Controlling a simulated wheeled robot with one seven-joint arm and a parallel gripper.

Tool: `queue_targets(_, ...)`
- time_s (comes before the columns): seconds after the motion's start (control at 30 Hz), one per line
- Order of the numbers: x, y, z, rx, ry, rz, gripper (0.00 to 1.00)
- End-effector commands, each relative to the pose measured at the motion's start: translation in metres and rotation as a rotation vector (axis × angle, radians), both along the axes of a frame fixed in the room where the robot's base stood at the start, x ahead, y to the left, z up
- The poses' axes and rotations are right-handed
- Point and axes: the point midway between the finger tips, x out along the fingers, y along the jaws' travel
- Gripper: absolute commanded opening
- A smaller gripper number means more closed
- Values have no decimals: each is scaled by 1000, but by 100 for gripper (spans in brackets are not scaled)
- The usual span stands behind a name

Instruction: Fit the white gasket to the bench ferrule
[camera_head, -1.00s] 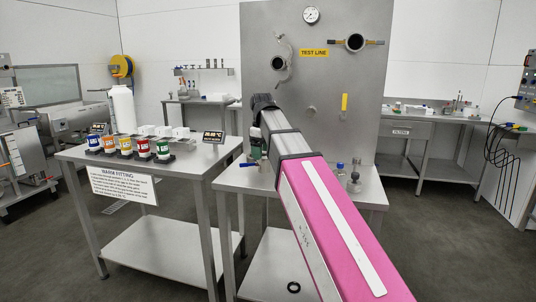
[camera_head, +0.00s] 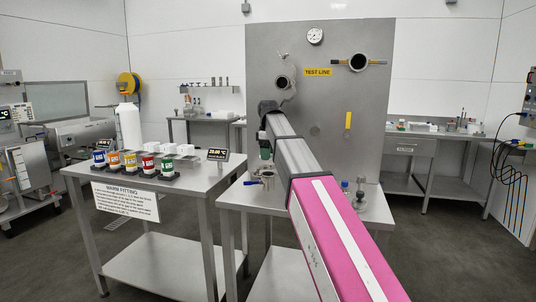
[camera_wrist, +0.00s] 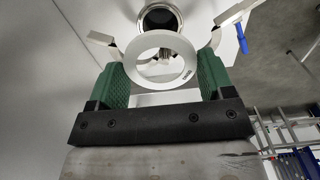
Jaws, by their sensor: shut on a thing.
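My gripper (camera_wrist: 162,82) has green fingers shut on the white gasket (camera_wrist: 140,46), a flat ring held by its outer edge. In the wrist view the bench ferrule (camera_wrist: 160,14), with a dark round bore, shows behind and above the ring; the ring partly covers it. They look offset, and I cannot tell the gap. An open clamp with bent metal arms (camera_wrist: 239,12) and a blue handle (camera_wrist: 241,38) spreads around the ferrule. In the head view my gripper (camera_head: 264,153) is above the clamp (camera_head: 267,176) on the bench; the gasket cannot be made out there.
The steel bench (camera_head: 232,196) stands before the test line panel (camera_head: 330,100). A side table (camera_head: 195,190) at left carries several coloured cups (camera_head: 130,162), a white bottle (camera_head: 129,126) and a display (camera_head: 217,155). Small bottles stand on the bench right of my arm.

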Motion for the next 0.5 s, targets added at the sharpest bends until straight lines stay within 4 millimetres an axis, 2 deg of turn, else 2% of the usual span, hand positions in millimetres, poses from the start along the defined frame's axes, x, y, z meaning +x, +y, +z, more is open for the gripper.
queue_targets(0.27,-1,0,-12,0,1,-1,53)
queue_targets(0.5,-1,0,-31,0,1,-1,53)
